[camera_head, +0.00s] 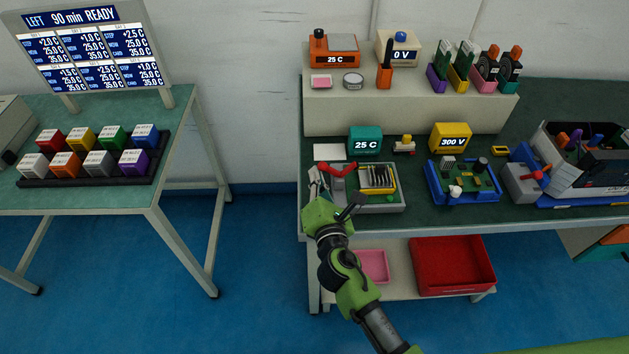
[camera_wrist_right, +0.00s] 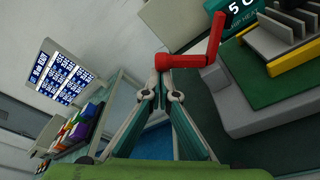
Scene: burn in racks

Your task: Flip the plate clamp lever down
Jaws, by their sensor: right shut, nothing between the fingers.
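The red clamp lever (camera_head: 338,169) is at the left end of a grey plate fixture (camera_head: 385,207) on the right bench. In the right wrist view, the red lever (camera_wrist_right: 190,61) shows a thick horizontal part and an arm bent up at its right end. My right gripper (camera_head: 317,172) is at the left side of the lever, by the bench's left edge. In the wrist view, its fingers (camera_wrist_right: 163,76) are shut and empty, with the tips right at the lever's left end. I cannot tell whether they touch it. My left gripper is not in view.
A yellow-framed slotted holder (camera_head: 378,190) stands on the fixture, right of the lever. Another table with coloured blocks (camera_head: 92,155) stands left, across a floor gap.

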